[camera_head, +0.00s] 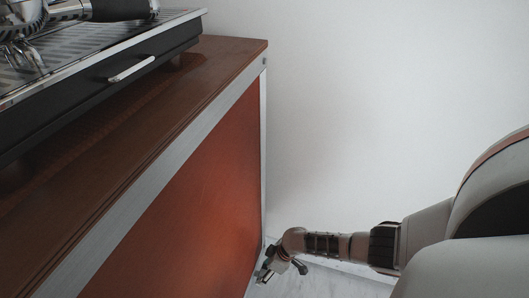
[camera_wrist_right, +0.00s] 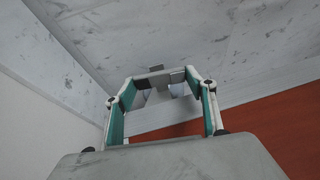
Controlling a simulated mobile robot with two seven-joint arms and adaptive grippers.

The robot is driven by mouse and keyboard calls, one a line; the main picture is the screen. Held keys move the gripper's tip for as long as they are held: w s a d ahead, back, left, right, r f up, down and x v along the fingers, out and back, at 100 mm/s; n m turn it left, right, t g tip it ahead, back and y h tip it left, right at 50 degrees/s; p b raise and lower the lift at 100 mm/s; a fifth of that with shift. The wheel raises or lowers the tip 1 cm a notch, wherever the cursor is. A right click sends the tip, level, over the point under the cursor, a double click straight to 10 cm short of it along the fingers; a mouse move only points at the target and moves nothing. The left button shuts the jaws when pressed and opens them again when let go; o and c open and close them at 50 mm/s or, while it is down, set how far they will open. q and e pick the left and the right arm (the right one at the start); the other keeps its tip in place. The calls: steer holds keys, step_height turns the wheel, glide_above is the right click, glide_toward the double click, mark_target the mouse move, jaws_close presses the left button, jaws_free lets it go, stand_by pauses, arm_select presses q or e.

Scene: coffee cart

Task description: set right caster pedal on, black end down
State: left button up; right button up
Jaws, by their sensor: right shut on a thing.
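My right gripper (camera_head: 272,268) reaches down to the floor at the cart's lower far corner. In the right wrist view, my right gripper (camera_wrist_right: 160,82) has its teal-padded fingers closed on a small pale and dark piece, taken as the caster pedal (camera_wrist_right: 154,77). The piece sits by the cart's light lower rail (camera_wrist_right: 170,131). A small dark part shows at its far side, against the floor. It is too small to tell whether the pedal's black end is down. The caster itself is not clearly seen. My left gripper is out of view.
The cart's orange-red side panel (camera_head: 205,190) stands left of the right gripper in the head view. An espresso machine (camera_head: 110,75) sits on the brown top (camera_head: 215,60). A white wall (camera_head: 390,90) is behind. Pale marbled floor (camera_head: 325,284) lies around the gripper.

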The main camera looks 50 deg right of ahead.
steer(key=shift+d+f+g+y, duration=0.15)
steer(key=shift+g+y, duration=0.15)
steer(key=shift+y, duration=0.4)
stand_by(0.4)
steer(key=o, duration=1.1)
steer(key=shift+d+r, duration=0.1)
steer(key=shift+r, duration=0.15)
steer(key=shift+s+d+r, duration=0.1)
steer(key=shift+d+r, duration=0.05)
steer(key=shift+r, duration=0.05)
steer(key=v, duration=1.1)
steer(key=shift+s+r, duration=0.1)
